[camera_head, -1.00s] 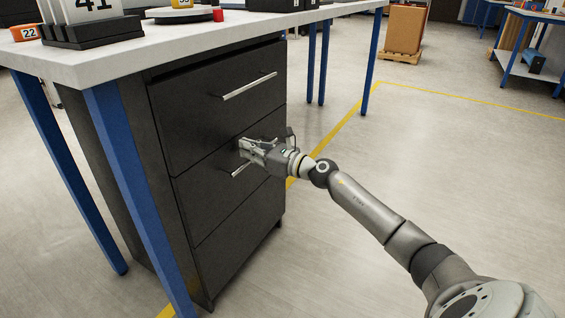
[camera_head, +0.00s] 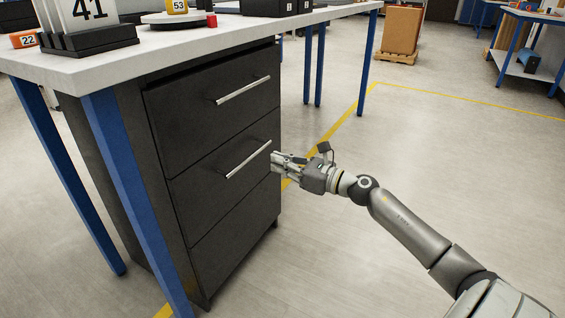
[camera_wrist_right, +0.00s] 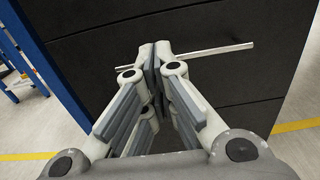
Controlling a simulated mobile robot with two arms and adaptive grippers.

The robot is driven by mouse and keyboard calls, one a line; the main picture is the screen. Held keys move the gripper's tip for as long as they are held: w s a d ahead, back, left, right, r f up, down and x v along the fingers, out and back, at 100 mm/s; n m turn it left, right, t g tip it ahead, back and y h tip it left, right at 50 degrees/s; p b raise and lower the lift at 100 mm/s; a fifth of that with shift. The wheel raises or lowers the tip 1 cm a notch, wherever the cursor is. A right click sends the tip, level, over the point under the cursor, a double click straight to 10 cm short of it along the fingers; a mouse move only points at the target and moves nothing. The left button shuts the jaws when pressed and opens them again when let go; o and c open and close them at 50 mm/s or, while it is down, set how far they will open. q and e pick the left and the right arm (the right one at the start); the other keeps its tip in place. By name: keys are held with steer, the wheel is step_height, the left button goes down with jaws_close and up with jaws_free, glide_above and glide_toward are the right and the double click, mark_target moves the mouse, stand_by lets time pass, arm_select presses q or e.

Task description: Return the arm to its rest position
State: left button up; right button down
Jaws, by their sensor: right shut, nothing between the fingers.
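My right gripper (camera_head: 276,161) is shut and empty in the head view, just off the right edge of a black drawer cabinet (camera_head: 215,180). Its fingers point left towards the cabinet's middle drawer. In the right wrist view the fingertips of the right gripper (camera_wrist_right: 154,52) meet in front of the silver drawer handle (camera_wrist_right: 210,51). The same middle handle (camera_head: 248,160) shows whole in the head view, apart from the gripper. The drawers look closed. My left gripper does not show.
A white-topped workbench (camera_head: 110,68) with blue legs stands over the cabinet and holds several small items. A brown cardboard box (camera_head: 401,30) stands on a pallet at the back. Open floor (camera_head: 450,150) lies to the right, crossed by a yellow line.

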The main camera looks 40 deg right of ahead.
steer(key=shift+s+d, duration=0.1)
steer(key=shift+s, duration=0.2)
